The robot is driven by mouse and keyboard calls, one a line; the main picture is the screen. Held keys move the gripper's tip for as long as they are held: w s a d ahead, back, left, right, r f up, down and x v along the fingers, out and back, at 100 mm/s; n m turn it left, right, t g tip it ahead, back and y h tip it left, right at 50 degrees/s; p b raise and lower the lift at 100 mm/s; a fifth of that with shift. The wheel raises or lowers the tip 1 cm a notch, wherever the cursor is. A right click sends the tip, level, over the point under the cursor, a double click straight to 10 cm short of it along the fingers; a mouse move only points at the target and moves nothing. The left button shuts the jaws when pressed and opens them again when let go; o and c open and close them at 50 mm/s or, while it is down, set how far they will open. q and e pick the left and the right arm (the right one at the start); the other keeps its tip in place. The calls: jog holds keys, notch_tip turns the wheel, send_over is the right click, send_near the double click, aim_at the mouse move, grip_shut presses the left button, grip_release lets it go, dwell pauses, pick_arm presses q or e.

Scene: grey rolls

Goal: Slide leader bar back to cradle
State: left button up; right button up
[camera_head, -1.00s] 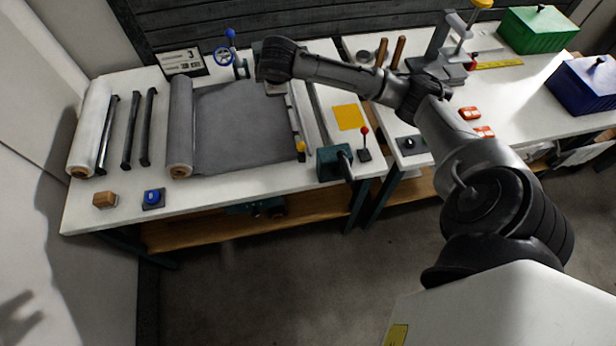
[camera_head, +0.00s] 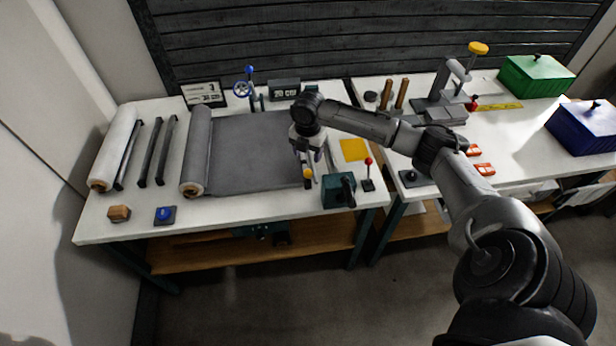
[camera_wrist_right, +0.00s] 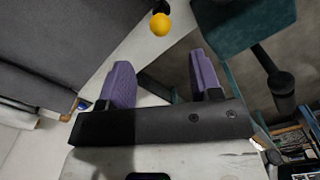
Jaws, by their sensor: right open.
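A grey sheet (camera_head: 258,152) runs right from a dark grey roll (camera_head: 197,150) on the left table. Near its right edge is a narrow strip with a yellow knob (camera_head: 308,174). The leader bar is not clear there, because my right gripper (camera_head: 313,160) covers much of that edge. The gripper points down, open and empty, just behind the knob. In the right wrist view its two purple-padded fingers (camera_wrist_right: 162,78) stand apart, with the yellow knob (camera_wrist_right: 160,24) beyond them and the sheet (camera_wrist_right: 60,40) at left. I cannot pick out the cradle. My left gripper is not in view.
A teal crank box (camera_head: 338,193) and a red-knobbed lever (camera_head: 368,175) stand at the table's front right. A white roll (camera_head: 112,150) and dark bars (camera_head: 150,152) lie at left. A blue button (camera_head: 165,215) and wooden block (camera_head: 119,213) sit in front.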

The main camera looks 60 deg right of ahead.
aim_at(308, 177)
notch_tip(308, 177, down, 10)
jog(key=shift+f+b, duration=0.1)
jog(key=shift+b, duration=0.65)
jog(key=shift+f, duration=0.85)
grip_shut()
